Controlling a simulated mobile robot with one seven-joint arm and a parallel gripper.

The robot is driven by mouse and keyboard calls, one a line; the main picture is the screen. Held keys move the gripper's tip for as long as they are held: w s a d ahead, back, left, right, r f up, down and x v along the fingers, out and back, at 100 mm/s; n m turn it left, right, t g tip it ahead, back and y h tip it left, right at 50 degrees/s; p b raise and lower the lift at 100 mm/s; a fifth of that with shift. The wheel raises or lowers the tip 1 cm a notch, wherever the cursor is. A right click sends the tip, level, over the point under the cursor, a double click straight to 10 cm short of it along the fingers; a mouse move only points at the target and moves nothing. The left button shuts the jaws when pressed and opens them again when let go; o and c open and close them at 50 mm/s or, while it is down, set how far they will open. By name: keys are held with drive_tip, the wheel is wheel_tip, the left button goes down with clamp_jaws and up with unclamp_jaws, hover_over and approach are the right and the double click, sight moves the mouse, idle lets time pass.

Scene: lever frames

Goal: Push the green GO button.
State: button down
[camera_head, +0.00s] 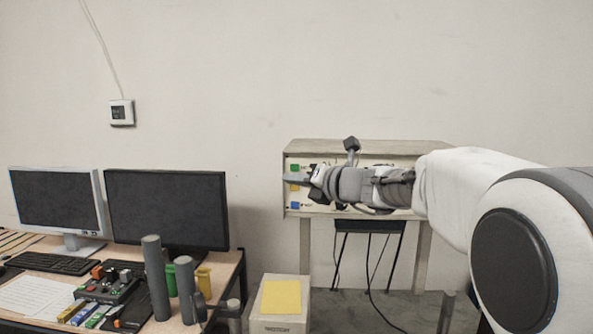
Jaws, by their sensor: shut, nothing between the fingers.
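A pale control box (380,148) stands on legs against the wall. Along the left of its front face is a column of small coloured squares. The green one (294,167) is at the top, with a small label beside it too small to read. My gripper (298,181) is shut and empty, pointing left across the front of the box. Its tip appears just below the green square in the picture. I cannot tell how far it is from the face or whether it touches. My gripper and arm hide much of the panel.
An orange square (294,188) and a blue square (295,205) sit below the green one. A dark lever knob (351,144) stands up above my gripper. A desk with two monitors (168,208) is at left; a white box with a yellow top (281,297) stands below.

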sight(298, 169)
drive_tip(key=w+p, duration=0.4)
drive_tip(key=w, duration=0.4)
drive_tip(key=shift+w+d+p, duration=0.15)
drive_tip(key=shift+w+p, duration=0.15)
drive_tip(key=shift+w, duration=0.05)
idle(1.8)
drive_tip(key=shift+w, duration=0.15)
drive_tip(key=shift+w+p, duration=0.3)
drive_tip(key=shift+p, duration=0.15)
drive_tip(key=shift+w+p, duration=0.35)
drive_tip(key=shift+p, duration=0.05)
idle(0.6)
drive_tip(key=shift+s, duration=0.1)
drive_tip(key=shift+s+b, duration=0.45)
drive_tip(key=shift+s, duration=0.25)
